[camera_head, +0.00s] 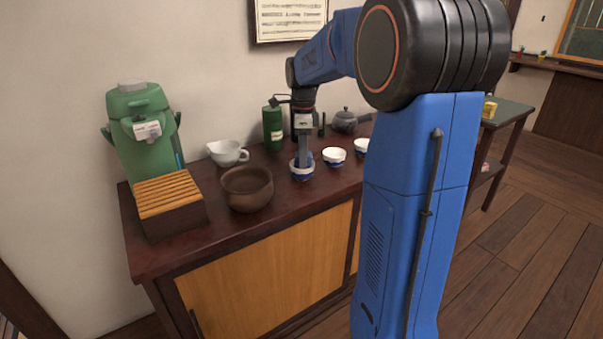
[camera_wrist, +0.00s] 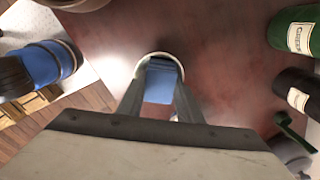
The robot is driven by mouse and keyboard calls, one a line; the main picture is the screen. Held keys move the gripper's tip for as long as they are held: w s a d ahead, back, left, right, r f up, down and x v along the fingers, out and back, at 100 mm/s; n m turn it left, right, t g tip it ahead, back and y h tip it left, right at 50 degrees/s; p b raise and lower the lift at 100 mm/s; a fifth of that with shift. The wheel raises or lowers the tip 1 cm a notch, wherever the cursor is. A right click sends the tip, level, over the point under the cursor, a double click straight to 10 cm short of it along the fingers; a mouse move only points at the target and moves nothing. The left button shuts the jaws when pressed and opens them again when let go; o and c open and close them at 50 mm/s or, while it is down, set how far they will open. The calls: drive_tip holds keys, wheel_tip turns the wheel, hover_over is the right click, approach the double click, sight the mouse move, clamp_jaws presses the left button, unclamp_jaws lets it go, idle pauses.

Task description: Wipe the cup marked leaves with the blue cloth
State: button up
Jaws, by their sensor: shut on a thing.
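My gripper (camera_head: 303,160) points straight down over a small white cup with blue markings (camera_head: 302,175) on the dark counter. In the wrist view my gripper (camera_wrist: 160,90) is shut on the folded blue cloth (camera_wrist: 160,82). The cloth reaches into the mouth of the cup, whose pale rim (camera_wrist: 139,66) shows around it. The fingers hide part of the cup. Two similar cups stand to its right, one in the open (camera_head: 334,158) and one (camera_head: 361,147) partly behind my arm. I cannot read which cup bears leaves.
A brown bowl (camera_head: 247,190) and a white spouted cup (camera_head: 227,153) stand left of the cup. A green dispenser (camera_head: 142,140) and slatted wooden box (camera_head: 170,205) fill the counter's left end.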

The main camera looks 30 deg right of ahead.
drive_tip(key=shift+f, duration=0.1)
drive_tip(key=n, duration=0.3)
drive_tip(key=shift+a, duration=0.1)
drive_tip(key=n, duration=0.4)
drive_tip(key=shift+w+a, duration=0.1)
drive_tip(key=n, duration=0.7)
drive_tip(key=shift+w+a, duration=0.1)
drive_tip(key=shift+a, duration=0.05)
drive_tip(key=m, duration=0.6)
drive_tip(key=shift+m, duration=0.3)
drive_tip(key=m, duration=0.4)
drive_tip(key=shift+s, duration=0.25)
drive_tip(key=shift+s+a+m, duration=0.1)
drive_tip(key=shift+m, duration=1.6)
